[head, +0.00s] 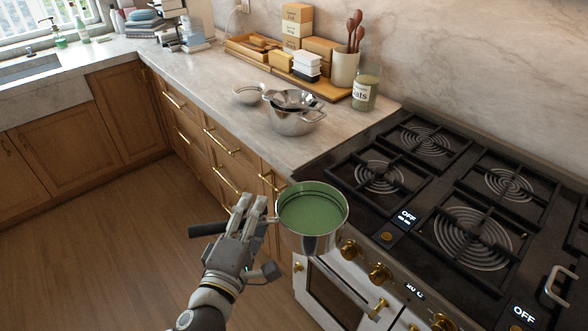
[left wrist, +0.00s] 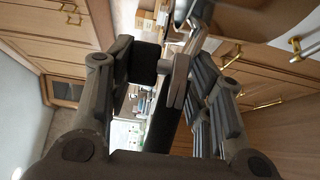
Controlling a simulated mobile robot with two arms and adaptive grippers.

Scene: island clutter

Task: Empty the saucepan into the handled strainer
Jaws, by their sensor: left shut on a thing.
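The saucepan (head: 316,243) is shiny metal and holds green liquid (head: 312,212) up to near its rim. It is held about level in the air, in front of the counter's corner and the stove. My left gripper (head: 252,210) is shut on its dark handle (head: 207,230). The left wrist view also shows this handle (left wrist: 163,112) between the fingers (left wrist: 160,68). The handled strainer (head: 293,99) lies over a metal pot (head: 297,122) on the counter, beyond the saucepan and apart from it. My right gripper is in neither view.
A small white bowl (head: 249,94) stands left of the pot. Behind are a jar (head: 366,93), a crock (head: 345,70) with wooden spoons and stacked boxes (head: 297,22). The stove (head: 440,190) is at the right.

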